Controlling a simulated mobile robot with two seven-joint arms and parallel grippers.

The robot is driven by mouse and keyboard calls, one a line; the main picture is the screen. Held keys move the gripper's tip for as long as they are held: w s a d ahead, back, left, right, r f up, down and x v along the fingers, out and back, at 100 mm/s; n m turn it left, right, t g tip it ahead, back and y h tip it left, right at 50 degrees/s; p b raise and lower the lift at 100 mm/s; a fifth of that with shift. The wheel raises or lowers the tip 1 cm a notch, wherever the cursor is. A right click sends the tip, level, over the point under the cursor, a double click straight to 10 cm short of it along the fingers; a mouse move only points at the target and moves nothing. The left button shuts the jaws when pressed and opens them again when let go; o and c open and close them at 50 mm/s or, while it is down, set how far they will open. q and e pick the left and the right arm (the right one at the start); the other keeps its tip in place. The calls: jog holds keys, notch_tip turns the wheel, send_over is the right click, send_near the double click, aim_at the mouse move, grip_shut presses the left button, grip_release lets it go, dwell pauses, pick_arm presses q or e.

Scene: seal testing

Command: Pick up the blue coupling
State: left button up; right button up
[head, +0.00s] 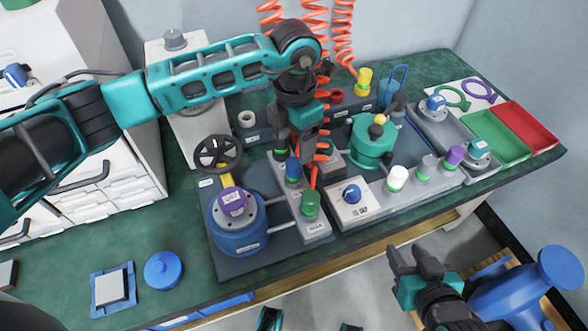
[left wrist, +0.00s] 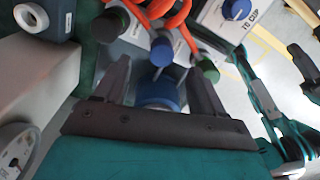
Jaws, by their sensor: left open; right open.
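The blue coupling (head: 293,170) stands in a grey rack (head: 316,229) in the head view, between a green coupling (head: 311,203) in front and another green one behind. In the left wrist view the blue coupling (left wrist: 161,52) shows beyond the open fingers, between two green caps. My left gripper (head: 303,153) is open and empty, pointing down just above and behind the blue coupling. Whether the fingers straddle it is unclear. Another blue round part (left wrist: 158,92) shows between the fingers, partly hidden. My right gripper (head: 418,258) is open and empty, off the table's front edge.
Orange coiled hoses (head: 315,15) hang close to my left gripper. A blue vessel (head: 238,235) with a purple tag stands left of the rack. A box with a blue knob (head: 351,192) and a green vessel (head: 373,143) stand right. Red and green trays lie far right.

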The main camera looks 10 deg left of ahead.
aim_at(294, 161)
pick_arm(q)
notch_tip(294, 161, down, 8)
jog(key=shift+s+r+b, duration=0.15)
jog(key=shift+r+b, duration=0.05)
jog(key=shift+b, duration=0.35)
jog(key=shift+c, duration=0.2)
jog(key=c, duration=1.2)
